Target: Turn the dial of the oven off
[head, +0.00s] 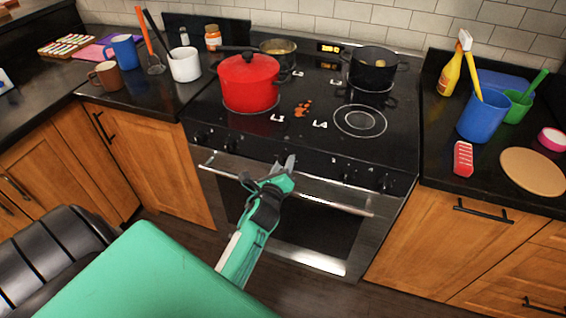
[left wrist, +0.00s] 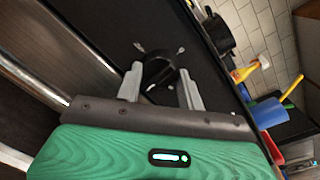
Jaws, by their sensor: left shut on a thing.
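The stainless oven (head: 350,200) stands in the middle, with a row of black dials along its dark front panel. My left gripper (head: 285,165) is at the middle of that panel, above the oven's handle bar. In the left wrist view, its two grey fingers (left wrist: 162,86) are on either side of one black oven dial (left wrist: 158,70) and shut on it. In the head view the gripper hides this dial. A small light mark shows on the dial. My right gripper is not in view.
A red pot (head: 249,84), a black pot (head: 372,68) and a pan (head: 277,48) stand on the cooktop. The oven's long handle bar (head: 320,194) runs just below the panel. Cups and utensils stand on both side counters; a blue cup (head: 484,116) is at right.

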